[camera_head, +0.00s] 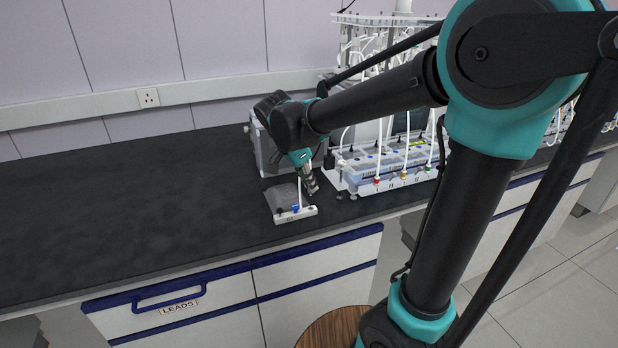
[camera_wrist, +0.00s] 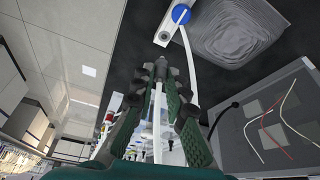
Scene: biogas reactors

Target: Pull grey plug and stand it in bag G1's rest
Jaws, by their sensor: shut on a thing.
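My gripper (camera_head: 312,183) is above the bench, just right of bag G1 (camera_head: 284,194). In the wrist view my gripper (camera_wrist: 160,80) is shut on a dark grey plug (camera_wrist: 160,67), and a white tube (camera_wrist: 155,112) runs back between the fingers. The plug is apart from the white rest, marked G1 (camera_head: 306,213), at the bag's front edge. A blue plug (camera_wrist: 181,14) with a white tube stands in the rest; the rest's end (camera_wrist: 161,39) shows a round mark. The grey bag (camera_wrist: 232,30) lies beside it. The held plug is hard to make out in the head view.
A reactor rack (camera_head: 385,170) with colored plugs and many tubes stands right of my gripper. A grey box (camera_head: 262,150) stands behind the bag; a grey panel with red and white leads (camera_wrist: 268,122) shows in the wrist view. The black bench (camera_head: 120,200) at left is clear.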

